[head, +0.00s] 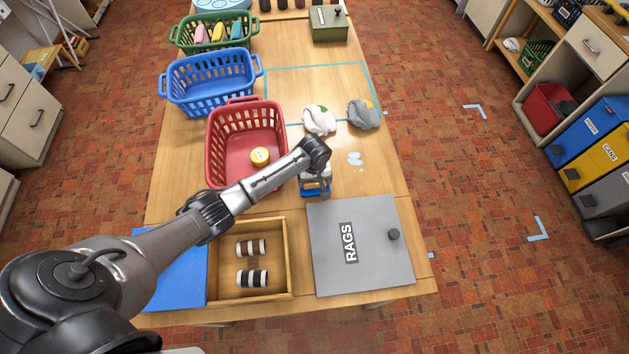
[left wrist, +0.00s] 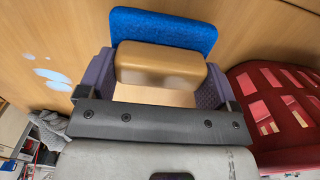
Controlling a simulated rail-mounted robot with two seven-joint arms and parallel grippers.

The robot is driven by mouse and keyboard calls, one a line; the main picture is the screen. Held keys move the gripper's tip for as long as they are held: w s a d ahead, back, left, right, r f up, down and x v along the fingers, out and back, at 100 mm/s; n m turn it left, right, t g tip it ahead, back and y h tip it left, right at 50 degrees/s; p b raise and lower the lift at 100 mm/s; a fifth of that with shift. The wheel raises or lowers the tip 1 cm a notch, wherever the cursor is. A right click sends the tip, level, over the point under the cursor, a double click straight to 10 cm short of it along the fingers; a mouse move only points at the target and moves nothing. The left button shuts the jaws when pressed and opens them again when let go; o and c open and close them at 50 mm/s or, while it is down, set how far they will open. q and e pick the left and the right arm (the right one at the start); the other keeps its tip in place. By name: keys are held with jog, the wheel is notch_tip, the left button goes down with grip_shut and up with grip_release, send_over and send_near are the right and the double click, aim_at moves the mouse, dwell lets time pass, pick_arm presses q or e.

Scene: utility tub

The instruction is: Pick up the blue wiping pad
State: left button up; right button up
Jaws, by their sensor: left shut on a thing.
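The blue wiping pad (head: 314,191) is near the middle of the table, under my left gripper (head: 316,180). In the left wrist view the blue pad (left wrist: 165,27) has a tan block-shaped handle (left wrist: 160,66). The gripper's two fingers stand at either side of this handle and are shut on it. My gripper and wrist hide much of the pad in the head view. I cannot tell whether the pad touches the table or is slightly above it. My right gripper is not in view.
A grey RAGS lid (head: 375,270) and a wooden tray (head: 287,270) with two striped rolls lie in front. Pale wet spots (head: 355,158) and crumpled cloths (head: 363,115) are behind right.

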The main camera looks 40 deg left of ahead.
pick_arm(q)
jog(key=r, duration=0.2)
jog(key=d+r, duration=0.1)
jog(key=r, duration=0.1)
jog(key=shift+d, duration=0.15)
jog(key=d+r, duration=0.6)
jog(key=d, duration=0.4)
jog(key=shift+d, duration=0.2)
jog(key=shift+s+r, duration=0.1)
